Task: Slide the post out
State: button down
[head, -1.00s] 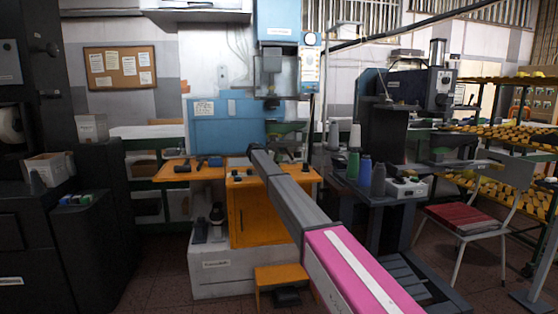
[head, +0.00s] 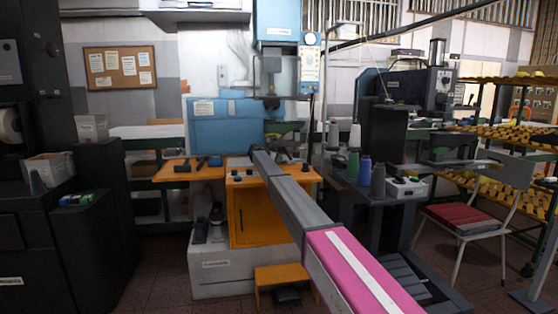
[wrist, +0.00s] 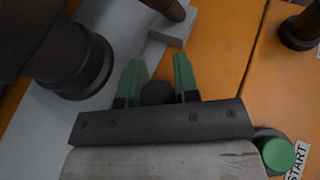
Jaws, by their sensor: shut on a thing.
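My gripper (wrist: 159,62) shows in the wrist view with its two green fingers on either side of a dark, round-ended piece (wrist: 158,93), which looks like the post. Most of this piece is hidden behind the gripper's dark bar, so its length and what it sits in cannot be seen. The fingers are over the grey and orange top of the machine. In the head view my arm reaches to the orange worktop (head: 172,173) of the blue machine (head: 224,127), and the arm hides the gripper and the post.
In the wrist view a thick dark cylinder (wrist: 78,70) stands close on the left, and a brown rod rises from a grey block (wrist: 172,32) ahead. A dark knob (wrist: 297,32) and a green button (wrist: 277,155) are on the right. Orange surface between them is bare.

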jog(key=s+a, duration=0.1)
jog(key=a, duration=0.4)
jog(key=s+a, duration=0.2)
jog(key=a, duration=0.4)
jog(key=s+a, duration=0.2)
jog(key=a, duration=0.4)
jog(key=c, duration=0.9)
grip_release()
jog(key=shift+a, duration=0.1)
jog(key=shift+o, duration=0.2)
jog(key=v, duration=1)
jog(key=shift+s+a+r, duration=0.1)
jog(key=shift+s+a, duration=0.05)
jog(key=shift+s, duration=0.1)
jog(key=shift+a, duration=0.1)
